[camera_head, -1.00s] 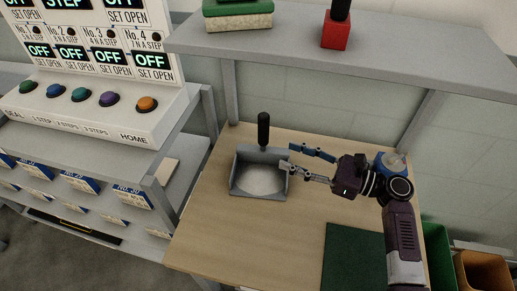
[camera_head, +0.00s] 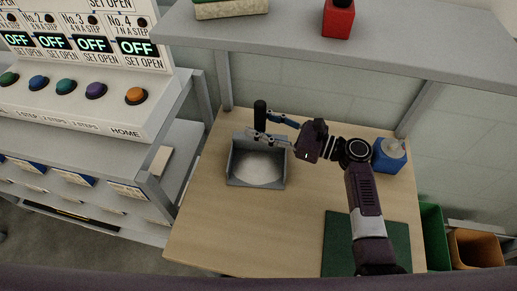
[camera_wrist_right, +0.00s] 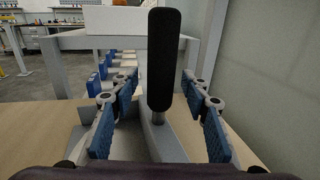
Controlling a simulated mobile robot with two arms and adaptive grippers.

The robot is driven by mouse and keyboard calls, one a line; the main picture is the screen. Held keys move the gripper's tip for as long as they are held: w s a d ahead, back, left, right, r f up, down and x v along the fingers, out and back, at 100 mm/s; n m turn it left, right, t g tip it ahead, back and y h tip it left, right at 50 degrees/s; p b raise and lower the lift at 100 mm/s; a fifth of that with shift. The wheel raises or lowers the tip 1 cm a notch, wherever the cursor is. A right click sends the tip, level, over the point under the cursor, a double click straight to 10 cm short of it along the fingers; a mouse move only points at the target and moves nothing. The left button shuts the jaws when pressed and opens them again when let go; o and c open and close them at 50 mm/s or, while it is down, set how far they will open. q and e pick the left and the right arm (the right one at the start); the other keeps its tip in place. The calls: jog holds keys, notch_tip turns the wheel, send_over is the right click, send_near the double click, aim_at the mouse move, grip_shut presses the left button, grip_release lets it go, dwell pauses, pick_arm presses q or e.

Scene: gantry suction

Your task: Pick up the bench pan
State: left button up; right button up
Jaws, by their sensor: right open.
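The bench pan (camera_head: 256,168) is a grey scoop-like pan with a pale bottom, lying on the wooden bench. Its black upright handle (camera_head: 260,115) rises at the back edge. My right gripper (camera_head: 262,128) is open at the handle. In the right wrist view the handle (camera_wrist_right: 164,62) stands upright between the two blue-padded fingers of the gripper (camera_wrist_right: 163,120), with a gap on each side. The pan's body is mostly hidden below in that view. My left gripper is not in view.
The wooden bench (camera_head: 215,225) is clear in front of the pan. A green mat (camera_head: 338,240) lies at right, a blue container (camera_head: 389,155) at back right. A grey shelf (camera_head: 300,42) hangs above the back. A button panel (camera_head: 80,110) stands left. Green and orange bins (camera_head: 474,250) stand right.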

aim_at(261, 103)
grip_shut()
jog(key=shift+w+r, duration=0.1)
jog(key=shift+r, duration=0.1)
dwell(0.3)
notch_tip(261, 103, up, 10)
jog(key=shift+f, duration=0.1)
dwell(0.3)
jog(key=c, duration=0.7)
grip_release()
grip_shut()
